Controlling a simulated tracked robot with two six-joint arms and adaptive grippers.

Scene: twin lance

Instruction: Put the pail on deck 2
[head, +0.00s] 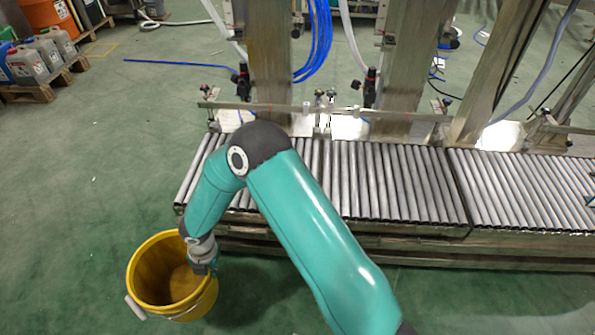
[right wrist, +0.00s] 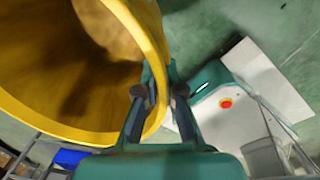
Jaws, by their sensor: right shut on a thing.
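The yellow pail (head: 150,290) is at the lower left in the head view, left of the roller conveyor's near end. It is open-topped and empty, with a white handle grip (head: 135,308) at its left side. My right gripper (head: 207,264) is shut on the pail's right rim. In the right wrist view, the gripper (right wrist: 161,95) has one finger on each side of the pail's yellow rim (right wrist: 150,30). I cannot tell whether the pail touches the floor. Two roller decks show, a left one (head: 375,180) and a right one (head: 510,185); no numbers are readable. My left gripper is out of view.
Steel posts (head: 270,60) and a rail (head: 330,108) with fittings stand along the conveyor's far side. Blue hoses (head: 318,40) hang behind. Jugs (head: 25,65) stand on a pallet (head: 45,88) at the far left. The green floor left of the conveyor is mostly clear.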

